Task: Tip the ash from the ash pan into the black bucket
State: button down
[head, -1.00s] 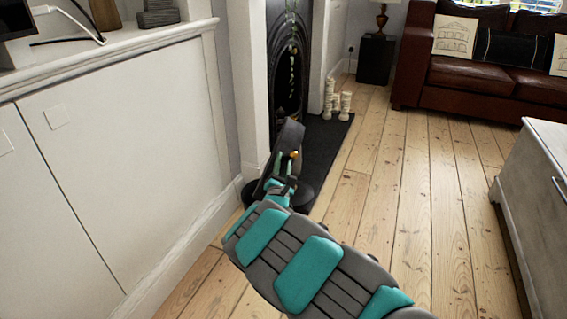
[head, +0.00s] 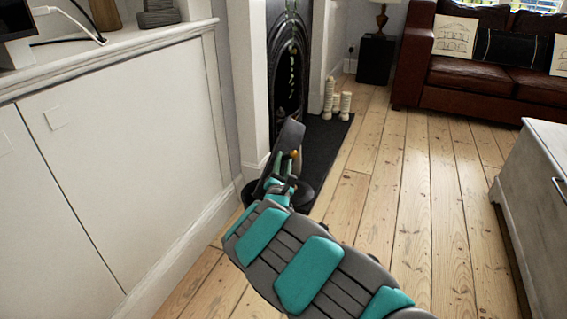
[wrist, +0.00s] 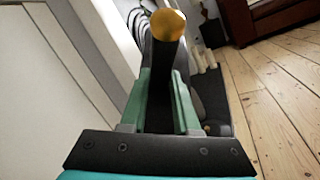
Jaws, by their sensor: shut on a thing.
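The ash pan (head: 291,133) is a dark, flat-sided thing with a brass knob on its handle. It is held up steeply tilted in front of the fireplace. My gripper (head: 283,171) is shut on its handle. In the wrist view, my gripper's green fingers (wrist: 161,100) close on both sides of the dark handle, with the brass knob (wrist: 167,25) beyond. No ash can be made out.
A black fireplace (head: 287,70) with a dark hearth slab (head: 327,140) stands behind, with white candles (head: 337,103) on the slab. A white cupboard (head: 120,180) is close on the left. Bare floorboards are free to the right, before a grey chest (head: 535,190) and brown sofa (head: 470,78).

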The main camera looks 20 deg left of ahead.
jog(key=shift+r, duration=0.95)
jog(key=shift+f, duration=1.15)
jog(key=shift+r, duration=0.1)
jog(key=w+d+f+m+g+h, duration=0.1)
jog(key=w+d+f+m, duration=0.3)
jog(key=d+f+m, duration=0.7)
jog(key=shift+d+f+m+g+h, duration=0.3)
jog(key=shift+d+m+g+h, duration=0.1)
jog(key=shift+d+m+h, duration=0.35)
